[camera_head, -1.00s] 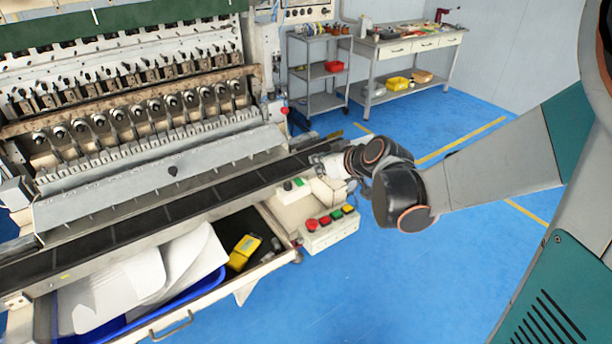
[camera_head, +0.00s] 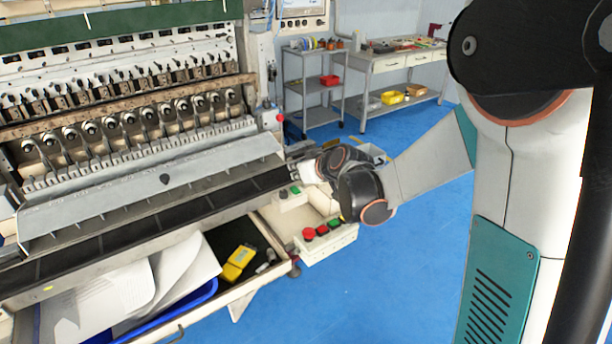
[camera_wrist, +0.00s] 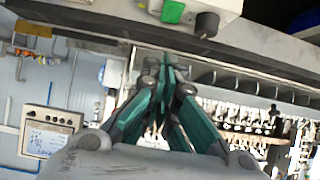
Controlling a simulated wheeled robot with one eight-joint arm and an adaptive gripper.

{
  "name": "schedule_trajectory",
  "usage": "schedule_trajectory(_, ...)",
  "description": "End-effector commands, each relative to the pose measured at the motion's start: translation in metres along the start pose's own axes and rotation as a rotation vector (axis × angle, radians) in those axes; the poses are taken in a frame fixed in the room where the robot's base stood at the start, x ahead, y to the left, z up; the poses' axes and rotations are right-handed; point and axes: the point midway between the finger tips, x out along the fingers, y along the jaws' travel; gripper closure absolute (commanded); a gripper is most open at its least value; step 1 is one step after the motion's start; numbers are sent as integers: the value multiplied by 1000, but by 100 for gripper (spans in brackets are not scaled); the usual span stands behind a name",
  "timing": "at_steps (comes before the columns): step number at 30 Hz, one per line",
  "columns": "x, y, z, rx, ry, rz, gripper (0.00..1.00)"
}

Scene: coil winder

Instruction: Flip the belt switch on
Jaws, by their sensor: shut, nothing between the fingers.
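A small pale switch box (camera_head: 291,199) sits at the right end of the dark conveyor belt (camera_head: 150,228). It bears a green button and a dark knob. In the wrist view, the green button (camera_wrist: 172,11) and black knob (camera_wrist: 206,22) show at the top edge on the pale box. Which of them is the belt switch is not labelled. My gripper (camera_wrist: 165,62) is shut and empty, its teal fingers together just below the box in the wrist view. In the head view my wrist hides most of the gripper, which is close behind the switch box.
A control panel (camera_head: 326,244) with red and green buttons juts out in front, below my wrist. An open drawer (camera_head: 262,279) holds a yellow device (camera_head: 238,262) and white sheets. The coil winder (camera_head: 130,130) stands behind the belt. Blue floor is clear at right.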

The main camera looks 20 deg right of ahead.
Motion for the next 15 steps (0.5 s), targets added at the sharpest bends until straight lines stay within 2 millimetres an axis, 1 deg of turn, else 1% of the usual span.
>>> schedule_trajectory(1,9,0,8,0,0,0,100)
schedule_trajectory(6,22,0,23,1,0,0,100)
schedule_trajectory(10,27,0,27,1,1,0,100)
schedule_trajectory(15,28,0,28,1,1,0,100)
